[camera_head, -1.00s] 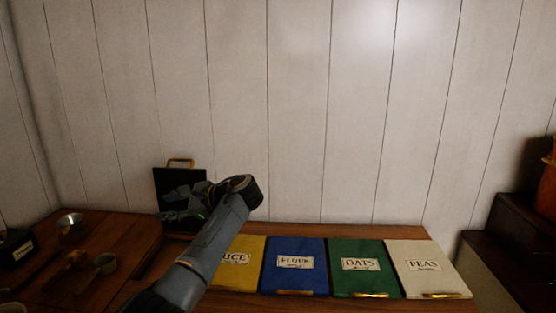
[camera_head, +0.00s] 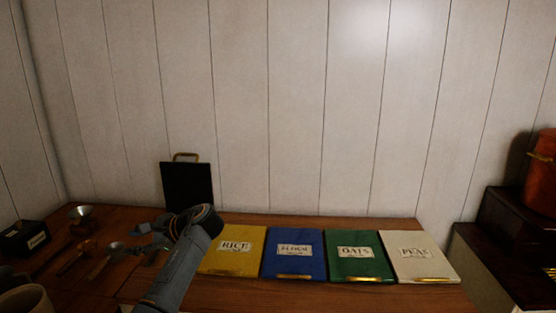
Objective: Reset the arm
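My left arm reaches in from the bottom, and its gripper (camera_head: 150,240) hangs over the wooden counter, left of the yellow RICE lid (camera_head: 234,260). The gripper's fingers look spread, with nothing visible between them, though they are small and dark. A black panel with a brass handle (camera_head: 187,187) stands upright against the back wall, behind the gripper and apart from it. My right gripper is not in view.
The blue FLOUR (camera_head: 294,262), green OATS (camera_head: 358,265) and white PEAS (camera_head: 417,266) lids lie in a row. Metal scoops (camera_head: 108,258), a small funnel-like cup (camera_head: 81,213), a black labelled box (camera_head: 24,238) and a pale vessel (camera_head: 25,301) crowd the left. Dark steps with an orange pot (camera_head: 541,175) stand right.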

